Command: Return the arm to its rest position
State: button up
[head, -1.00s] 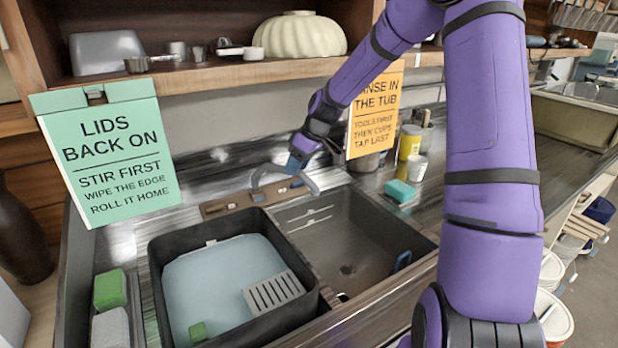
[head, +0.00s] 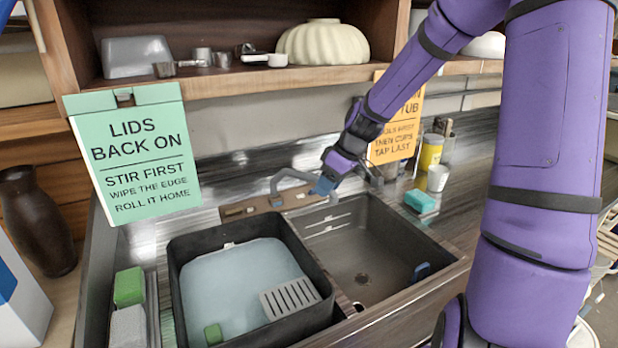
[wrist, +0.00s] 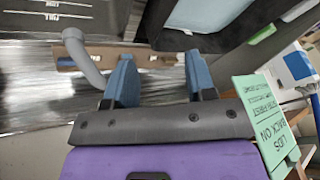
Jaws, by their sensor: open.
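My purple arm runs down from the top right in the head view. My gripper (head: 323,187) with blue fingers is at its end, by the grey faucet at the back of the sink. In the wrist view my gripper (wrist: 160,78) shows two blue fingers spread apart with nothing between them. The curved faucet (wrist: 85,60) is left of the fingers there, and it also shows in the head view (head: 288,174). The gripper partly hides the faucet in the head view; whether they touch I cannot tell.
A black tub (head: 180,262) of pale water holds a grey slotted piece (head: 290,297) and a green block. The sink basin (head: 365,245) is beside it. A green sign (head: 135,155) hangs left. A shelf (head: 240,78) with a cream bowl runs above.

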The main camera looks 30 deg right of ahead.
jog(key=s+a+r+m+t+h, duration=0.1)
jog(key=s+a+r+m+h, duration=0.1)
jog(key=s+r, duration=0.7)
jog(key=s+a+r+m+t+h, duration=0.1)
jog(key=s+a+r+m+h, duration=0.1)
jog(key=s+r, duration=0.8)
jog(key=shift+s+a+m+t, duration=0.4)
jog(key=shift+s+a+m, duration=0.7)
jog(key=shift+s, duration=3.05)
jog(key=shift+d, duration=0.25)
jog(key=shift+c, duration=0.8)
jog(key=shift+a, duration=0.1)
